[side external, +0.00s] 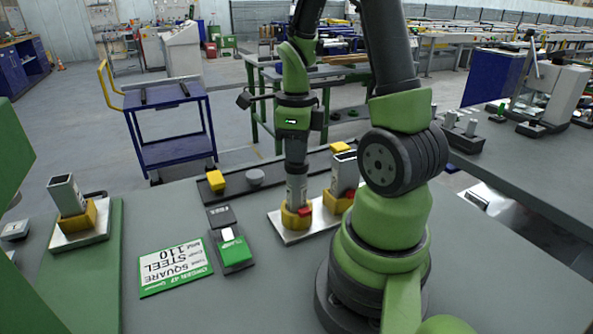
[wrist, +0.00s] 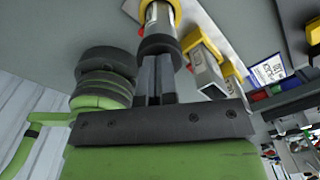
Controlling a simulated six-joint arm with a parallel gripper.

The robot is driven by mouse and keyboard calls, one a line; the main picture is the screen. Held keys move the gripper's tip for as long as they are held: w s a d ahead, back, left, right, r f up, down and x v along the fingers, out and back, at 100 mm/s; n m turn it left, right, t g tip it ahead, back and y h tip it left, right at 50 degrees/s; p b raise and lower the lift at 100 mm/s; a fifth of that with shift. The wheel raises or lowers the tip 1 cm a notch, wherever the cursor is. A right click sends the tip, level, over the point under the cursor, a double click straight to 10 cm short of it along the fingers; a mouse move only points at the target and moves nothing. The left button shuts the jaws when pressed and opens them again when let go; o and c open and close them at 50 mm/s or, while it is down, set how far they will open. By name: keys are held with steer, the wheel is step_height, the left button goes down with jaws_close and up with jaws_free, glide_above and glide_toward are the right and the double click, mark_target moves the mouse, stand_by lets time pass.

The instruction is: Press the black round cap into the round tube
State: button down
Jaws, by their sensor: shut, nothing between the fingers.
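The round tube (side external: 297,190) stands upright in a yellow holder on a metal plate, directly below my gripper. In the wrist view, the silver tube (wrist: 160,14) has the black round cap (wrist: 158,45) at its end, in line with it. My gripper (wrist: 157,60) is shut with nothing between its fingers. The fingertips are at the outer face of the cap and seem to touch it. In the side view, my gripper (side external: 296,170) points straight down at the tube top, and the cap is hard to make out. How deep the cap sits cannot be told.
A square tube (side external: 343,173) in a yellow holder stands close to the right. Another square tube (side external: 66,196) stands at far left. A dark rail behind carries a yellow block (side external: 215,181) and a grey round piece (side external: 254,177). A sign (side external: 175,268) lies at the front left.

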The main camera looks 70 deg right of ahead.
stand_by(0.4)
steer(key=shift+r, duration=3.5)
steer(key=s+a+r+n+t+y, duration=0.1)
steer(key=a+r+n+t, duration=0.2)
steer(key=a+n, duration=0.5)
steer(key=s+a+r+n+t+y, duration=0.1)
steer(key=a+r+n+t, duration=0.3)
steer(key=n, duration=1.8)
steer(key=a+r, duration=0.1)
steer(key=a, duration=0.4)
steer(key=shift+s+r, duration=0.15)
steer(key=shift+s, duration=0.25)
